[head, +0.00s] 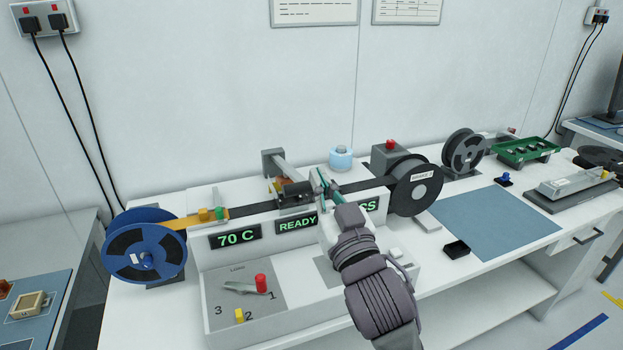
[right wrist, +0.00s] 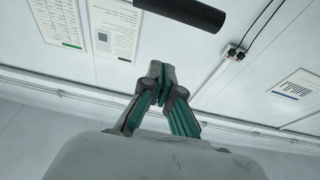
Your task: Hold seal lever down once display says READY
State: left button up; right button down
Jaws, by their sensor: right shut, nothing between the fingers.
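The taping machine's middle display (head: 297,224) reads READY in green. What looks like the seal lever (head: 290,168) is a grey arm reaching forward from a post, with a dark cylindrical handle (head: 297,189) at its front end. My right gripper (head: 322,178) is shut and empty, just right of that handle, apart from it as far as I can tell. In the right wrist view the green-padded fingers (right wrist: 161,72) are together, and a black bar, likely the handle (right wrist: 183,12), shows beyond the tips. My left gripper is not in view.
Another display (head: 235,236) reads 70 C; my right arm partly covers a third. A blue reel (head: 146,249) stands left, a black reel (head: 416,187) right. A blue mat (head: 494,222) lies clear at right.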

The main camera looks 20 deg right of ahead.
jog(key=shift+w+f+p, duration=0.2)
jog(key=shift+w+f, duration=0.25)
jog(key=shift+w, duration=0.25)
jog(key=shift+w+f+p, duration=0.25)
jog(key=shift+w+f, duration=0.15)
jog(key=shift+w, duration=0.3)
jog(key=shift+w+f+p, duration=0.2)
jog(key=shift+w+f, duration=0.25)
jog(key=shift+w, duration=0.25)
